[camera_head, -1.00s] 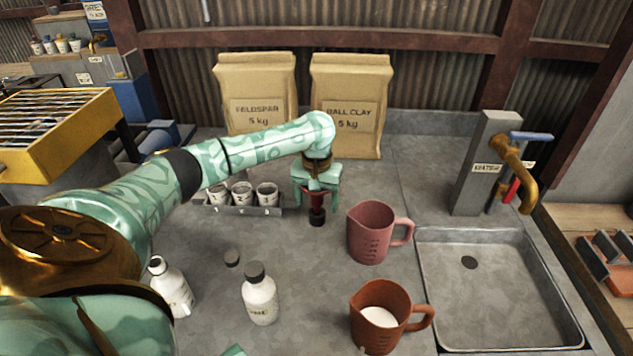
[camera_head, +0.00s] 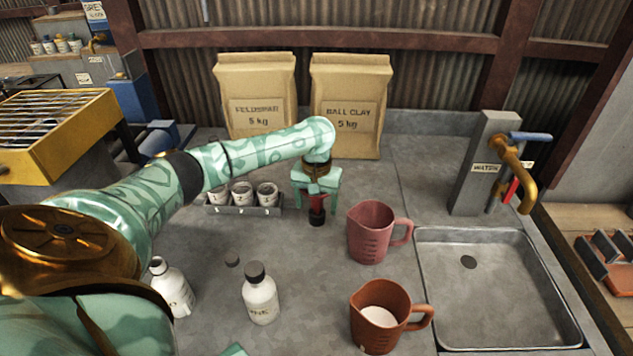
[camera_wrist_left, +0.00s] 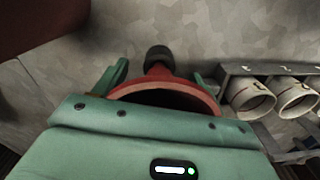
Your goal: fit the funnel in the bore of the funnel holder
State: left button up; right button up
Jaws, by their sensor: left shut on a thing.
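The wide red rim (camera_wrist_left: 165,92) shows between the fingers in the left wrist view. A small black cylinder, which I take for the funnel holder (camera_head: 317,219), stands directly under the funnel. It also shows at the stem's end in the left wrist view (camera_wrist_left: 158,57). The stem meets its top; how deep it sits in the bore is hidden.
A rack of labelled cups (camera_head: 243,210) stands close to the left of the gripper. A pink jug (camera_head: 368,238) and a brown jug (camera_head: 370,335) stand to the right, before the sink (camera_head: 500,300). A capped bottle (camera_head: 261,297) is in front. Paper sacks (camera_head: 345,90) stand behind.

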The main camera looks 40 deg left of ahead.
pick_arm(q)
jog(key=shift+f, duration=0.3)
dwell(0.5)
jog(key=shift+p, duration=0.85)
jog(key=shift+f, duration=0.7)
dwell(0.8)
jog(key=o, duration=0.7)
jog(key=shift+o, duration=0.5)
jog(key=o, duration=0.4)
jog(key=shift+c, duration=0.2)
notch_tip(320, 180, up, 16)
jog(key=p, duration=0.7)
jog(key=shift+r+p, duration=0.15)
jog(key=shift+p, duration=0.2)
